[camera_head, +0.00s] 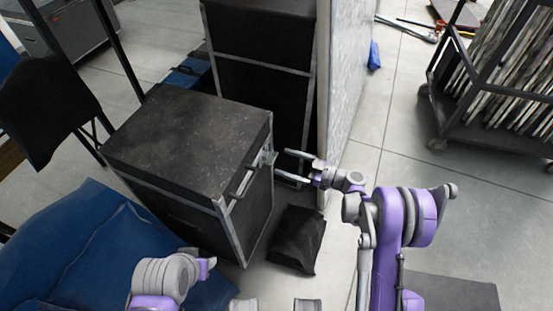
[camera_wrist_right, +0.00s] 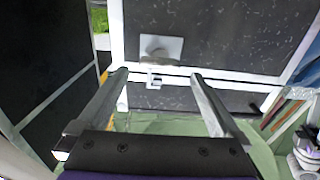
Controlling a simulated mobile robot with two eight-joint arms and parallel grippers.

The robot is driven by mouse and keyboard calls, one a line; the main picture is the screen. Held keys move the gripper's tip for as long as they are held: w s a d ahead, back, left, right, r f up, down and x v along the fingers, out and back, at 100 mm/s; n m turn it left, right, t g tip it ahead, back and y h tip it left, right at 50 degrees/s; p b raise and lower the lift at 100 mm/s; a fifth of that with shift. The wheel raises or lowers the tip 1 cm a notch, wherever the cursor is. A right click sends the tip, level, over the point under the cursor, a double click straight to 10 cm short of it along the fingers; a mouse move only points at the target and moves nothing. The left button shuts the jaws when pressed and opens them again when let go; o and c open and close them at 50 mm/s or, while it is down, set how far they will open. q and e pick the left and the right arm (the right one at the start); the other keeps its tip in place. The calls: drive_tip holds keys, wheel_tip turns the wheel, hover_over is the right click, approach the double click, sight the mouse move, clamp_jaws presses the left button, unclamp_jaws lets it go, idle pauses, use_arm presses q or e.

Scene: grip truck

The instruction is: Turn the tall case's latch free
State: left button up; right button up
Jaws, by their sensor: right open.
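A black case (camera_head: 185,135) with silver edges stands at centre left in the head view, its scuffed lid shut. A metal latch (camera_head: 265,157) sits high on its right-hand face, beside a bar handle (camera_head: 242,181). In the right wrist view the latch (camera_wrist_right: 160,48) is a pale plate with a small hooked piece at its lower edge, by the silver edging. My right gripper (camera_head: 281,165) is open and empty, level with the latch. In the wrist view its fingertips lie either side of the hooked piece; contact cannot be told.
A taller black case (camera_head: 262,85) stands close behind, next to a pale upright panel (camera_head: 347,75). A black bag (camera_head: 297,240) lies on the floor. Blue padding (camera_head: 75,250) is at lower left. A wheeled rack (camera_head: 480,115) of boards stands at right; floor between is clear.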

sight(275, 159)
drive_tip(key=shift+x, duration=2.05)
drive_tip(key=c, duration=1.3)
drive_tip(key=shift+m, duration=0.3)
drive_tip(key=shift+w+d+f+m+b, duration=0.1)
drive_tip(key=shift+m+b, duration=1.25)
drive_tip(key=shift+m, duration=3)
drive_tip(key=shift+f+m+b, duration=0.15)
drive_tip(key=shift+m+b, duration=1.2)
drive_tip(key=shift+m, duration=3)
